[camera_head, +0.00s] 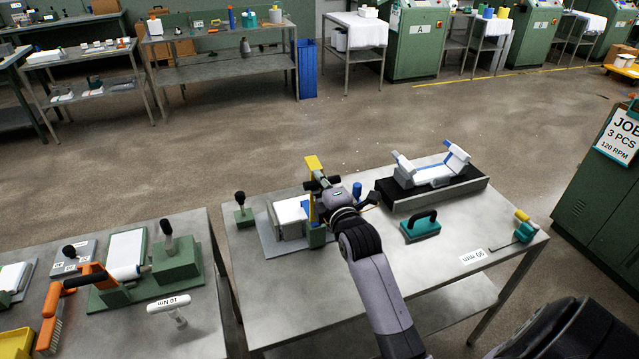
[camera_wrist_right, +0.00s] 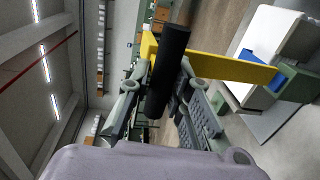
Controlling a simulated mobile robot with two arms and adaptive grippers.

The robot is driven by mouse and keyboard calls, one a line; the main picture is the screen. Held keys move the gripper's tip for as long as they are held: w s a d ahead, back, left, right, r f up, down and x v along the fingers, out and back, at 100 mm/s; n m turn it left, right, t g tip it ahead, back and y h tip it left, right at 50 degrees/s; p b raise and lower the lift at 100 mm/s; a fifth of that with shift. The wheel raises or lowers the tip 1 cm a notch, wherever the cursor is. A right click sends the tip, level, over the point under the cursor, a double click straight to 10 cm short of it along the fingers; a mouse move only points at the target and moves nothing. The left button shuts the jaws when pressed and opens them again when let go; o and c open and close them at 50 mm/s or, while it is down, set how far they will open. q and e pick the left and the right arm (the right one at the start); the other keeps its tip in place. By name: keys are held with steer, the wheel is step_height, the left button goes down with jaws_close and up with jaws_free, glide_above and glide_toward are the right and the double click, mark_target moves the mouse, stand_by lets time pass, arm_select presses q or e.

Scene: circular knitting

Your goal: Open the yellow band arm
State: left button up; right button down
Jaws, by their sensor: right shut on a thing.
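The yellow band arm (camera_head: 313,164) is on a small fixture on the middle table. In the head view its upper end sticks up beyond my gripper, and part of it is hidden by the gripper. In the right wrist view the yellow arm (camera_wrist_right: 235,69) runs across behind the fingers, with a black cylindrical handle (camera_wrist_right: 168,70) on it. My right gripper (camera_head: 322,187) is shut on this black handle, one finger on each side, as the right wrist view (camera_wrist_right: 160,85) shows. The fixture has a white block (camera_head: 289,213) on a grey plate. My left gripper is not in view.
A black-based white cradle (camera_head: 440,165) stands to the right. A teal-handled tool (camera_head: 420,228) and a "90 mm" label (camera_head: 473,256) lie nearer. A black-knobbed green block (camera_head: 243,212) stands left of the fixture.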

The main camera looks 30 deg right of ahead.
steer(key=shift+s+f, duration=0.2)
steer(key=shift+f, duration=0.2)
steer(key=shift+s+a+f+t+b, duration=0.15)
steer(key=shift+s+t+b, duration=0.15)
steer(key=shift+b, duration=0.15)
steer(key=c, duration=1.8)
jaws_free()
steer(key=o, duration=0.3)
steer(key=shift+s+r, duration=0.1)
steer(key=shift+r, duration=0.1)
